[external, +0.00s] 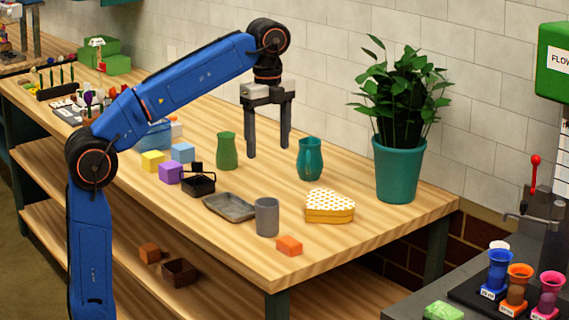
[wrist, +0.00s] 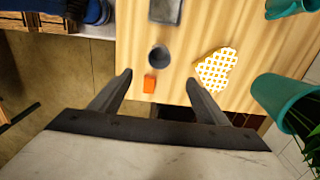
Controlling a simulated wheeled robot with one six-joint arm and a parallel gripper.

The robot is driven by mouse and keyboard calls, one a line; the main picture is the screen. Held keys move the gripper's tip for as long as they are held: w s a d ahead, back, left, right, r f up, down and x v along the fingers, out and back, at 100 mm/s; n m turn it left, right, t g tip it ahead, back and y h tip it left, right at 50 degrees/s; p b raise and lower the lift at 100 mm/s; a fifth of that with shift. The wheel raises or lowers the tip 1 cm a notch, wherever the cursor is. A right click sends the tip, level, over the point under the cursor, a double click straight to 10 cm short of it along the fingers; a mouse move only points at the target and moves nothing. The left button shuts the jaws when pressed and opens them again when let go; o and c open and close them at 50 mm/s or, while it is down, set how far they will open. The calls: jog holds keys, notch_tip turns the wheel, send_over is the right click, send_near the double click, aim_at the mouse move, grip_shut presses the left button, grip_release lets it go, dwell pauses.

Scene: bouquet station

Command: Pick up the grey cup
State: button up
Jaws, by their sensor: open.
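The grey cup (external: 266,217) stands upright near the front edge of the wooden table, between a grey tray and an orange block. In the wrist view the grey cup (wrist: 159,56) is seen from above, beyond my fingertips and roughly midway between them. My gripper (external: 268,150) is open and empty, pointing down above the table, behind the cup in the external view. In the wrist view both fingers of my gripper (wrist: 160,78) are spread wide with nothing between them touching.
An orange block (external: 289,246) sits right beside the cup. The grey tray (external: 230,207) lies to its left, a yellow patterned heart-shaped box (external: 329,207) to its right. A green vase (external: 227,151), a teal vase (external: 310,158) and a potted plant (external: 398,170) stand farther back.

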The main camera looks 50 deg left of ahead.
send_over(267, 203)
jog(key=s+d, duration=0.1)
jog(key=d, duration=0.1)
notch_tip(267, 203, down, 11)
jog(key=shift+s+d+f, duration=0.1)
jog(key=shift+s+f, duration=0.05)
jog(key=shift+f, duration=1.2)
jog(key=shift+s+f, duration=0.15)
jog(key=shift+f, duration=1.2)
jog(key=c, duration=1.2)
